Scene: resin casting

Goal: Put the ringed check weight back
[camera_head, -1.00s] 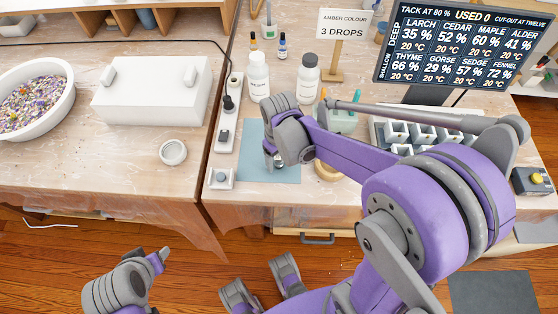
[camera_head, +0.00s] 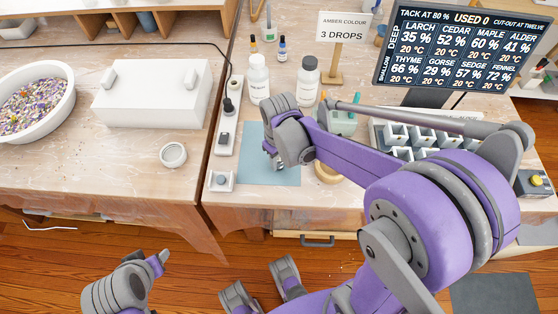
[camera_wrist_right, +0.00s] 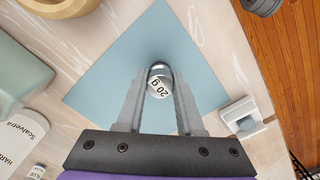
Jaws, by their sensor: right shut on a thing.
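My right gripper (camera_wrist_right: 159,90) is shut on a small silver weight (camera_wrist_right: 159,82) marked "20 g", seen in the right wrist view. The weight is over the blue mat (camera_wrist_right: 105,88); I cannot tell whether it touches it. In the head view my right gripper (camera_head: 276,158) is over the mat (camera_head: 255,175), and the arm hides the weight there. No ring on the weight can be made out. My left gripper (camera_head: 158,262) is low at the left, in front of the tables; its opening is unclear.
A white block with a grey-blue top (camera_head: 221,181) stands left of the mat. Two white bottles (camera_head: 258,80) (camera_head: 306,82) stand behind it. A round wooden piece (camera_head: 326,173) and a tray of moulds (camera_head: 400,140) are to the right. A white jar (camera_head: 173,154) stands on the left table.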

